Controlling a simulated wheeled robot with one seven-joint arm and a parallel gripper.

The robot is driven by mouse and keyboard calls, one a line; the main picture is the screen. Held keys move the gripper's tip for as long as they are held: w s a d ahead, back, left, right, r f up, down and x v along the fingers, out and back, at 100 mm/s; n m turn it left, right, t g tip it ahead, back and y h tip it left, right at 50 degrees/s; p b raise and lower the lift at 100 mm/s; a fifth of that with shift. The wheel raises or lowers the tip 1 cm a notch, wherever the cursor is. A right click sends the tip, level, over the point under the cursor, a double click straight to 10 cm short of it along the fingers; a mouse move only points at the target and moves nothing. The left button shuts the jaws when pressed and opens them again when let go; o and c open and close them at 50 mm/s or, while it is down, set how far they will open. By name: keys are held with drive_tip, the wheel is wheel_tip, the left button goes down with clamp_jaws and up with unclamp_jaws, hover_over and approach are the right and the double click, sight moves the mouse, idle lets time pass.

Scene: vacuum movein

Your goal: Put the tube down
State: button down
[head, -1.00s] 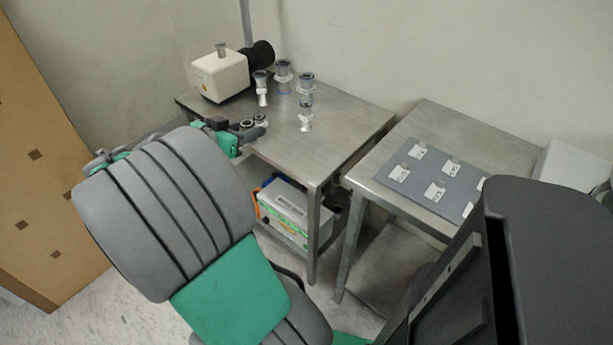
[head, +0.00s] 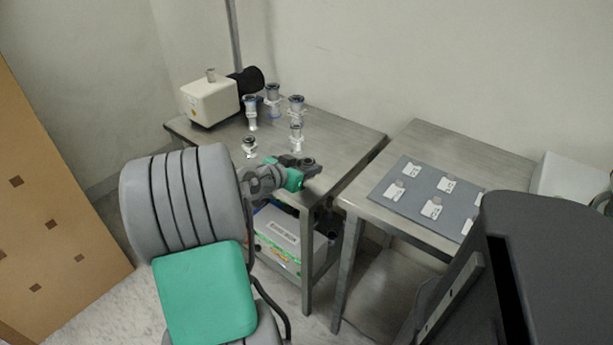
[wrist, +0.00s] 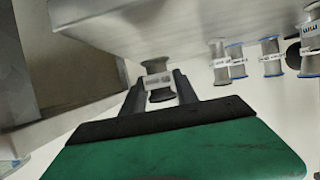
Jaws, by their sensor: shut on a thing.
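My gripper (head: 306,165) is over the near right part of the left steel table (head: 345,150) in the head view. In the wrist view its dark fingers (wrist: 159,88) are shut on a short spool-shaped tube (wrist: 157,68) with a pale label. In the head view the held tube is mostly hidden by the gripper. I cannot tell whether it touches the table. Several similar tubes stand apart on this table, one (head: 296,138) just behind the gripper and another (head: 249,146) to its left.
A cream device with a black cylinder (head: 209,103) stands at the table's back left. The right steel table (head: 425,140) bears a grey mat (head: 412,188) with several labelled pieces. A gap separates the tables. A box (head: 283,236) sits on the lower shelf.

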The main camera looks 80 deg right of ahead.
drive_tip(key=shift+w+f+b, duration=0.1)
drive_tip(key=shift+f+b, duration=0.2)
drive_tip(key=shift+f, duration=1.05)
drive_tip(key=c, duration=0.9)
unclamp_jaws()
drive_tip(key=shift+a, duration=0.1)
drive_tip(key=shift+c, duration=0.2)
drive_tip(key=shift+r, duration=0.1)
